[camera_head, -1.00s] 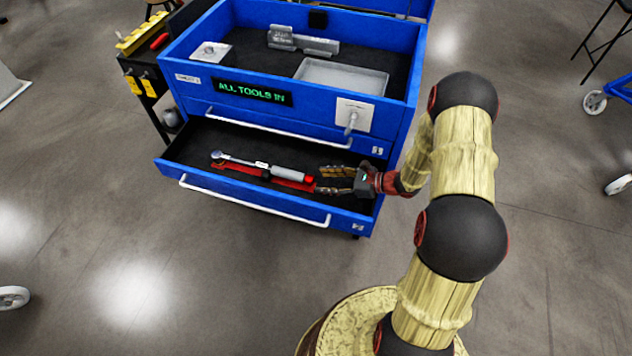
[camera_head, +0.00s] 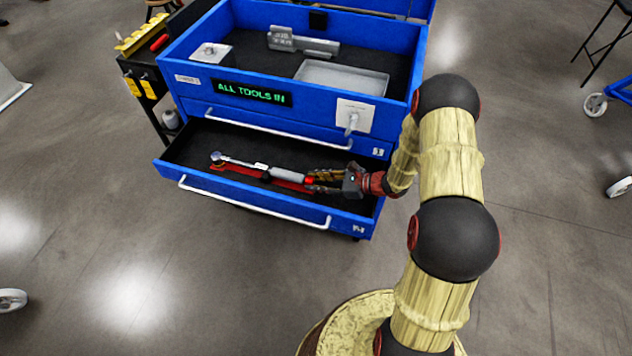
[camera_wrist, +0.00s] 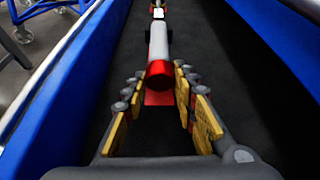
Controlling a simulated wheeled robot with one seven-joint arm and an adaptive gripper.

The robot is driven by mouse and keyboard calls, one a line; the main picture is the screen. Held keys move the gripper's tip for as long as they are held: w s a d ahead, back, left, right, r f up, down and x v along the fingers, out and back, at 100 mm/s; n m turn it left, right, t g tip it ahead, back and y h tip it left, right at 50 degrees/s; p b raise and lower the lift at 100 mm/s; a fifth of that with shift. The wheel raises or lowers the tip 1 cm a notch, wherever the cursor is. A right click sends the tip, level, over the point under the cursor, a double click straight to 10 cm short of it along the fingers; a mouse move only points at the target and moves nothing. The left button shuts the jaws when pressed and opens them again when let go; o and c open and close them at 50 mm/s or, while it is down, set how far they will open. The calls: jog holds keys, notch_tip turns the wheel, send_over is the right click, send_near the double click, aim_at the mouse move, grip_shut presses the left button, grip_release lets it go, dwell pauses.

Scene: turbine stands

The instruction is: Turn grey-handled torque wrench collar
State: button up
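The torque wrench (camera_head: 270,170) lies in the open lower drawer on a red holder (camera_head: 223,168), its ratchet head to the left. It has a grey handle (camera_head: 289,174) and a red collar (camera_head: 309,180) at its right end. In the wrist view the red collar (camera_wrist: 160,74) faces me, with the grey handle (camera_wrist: 158,40) behind it. My gripper (camera_head: 328,181) is at the collar end of the wrench. In the wrist view my gripper (camera_wrist: 160,95) is open, its yellow finger pads on both sides of the collar's near end. Whether the pads touch the collar cannot be told.
The blue drawer's front wall (camera_head: 270,203) with a white handle runs close along the wrench. Above, the cabinet top holds a grey tray (camera_head: 341,77) and a grey metal block (camera_head: 302,42). A sign reads "ALL TOOLS IN" (camera_head: 251,92).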

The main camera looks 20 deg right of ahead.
jog(key=c, duration=0.6)
jog(key=n+b, duration=0.1)
jog(key=b, duration=0.1)
jog(key=n+t+h+b, duration=0.1)
jog(key=b, duration=0.1)
jog(key=shift+s+a+f+n+t, duration=0.1)
jog(key=shift+s+f+n+t, duration=0.05)
jog(key=shift+f+n+t, duration=0.15)
jog(key=n+t+b, duration=0.1)
jog(key=n+b, duration=0.1)
jog(key=b, duration=0.1)
jog(key=shift+r+h, duration=0.15)
jog(key=shift+h, duration=0.15)
jog(key=shift+t, duration=0.3)
jog(key=o, duration=1.2)
jog(key=shift+c, duration=0.2)
jog(key=shift+r, duration=0.1)
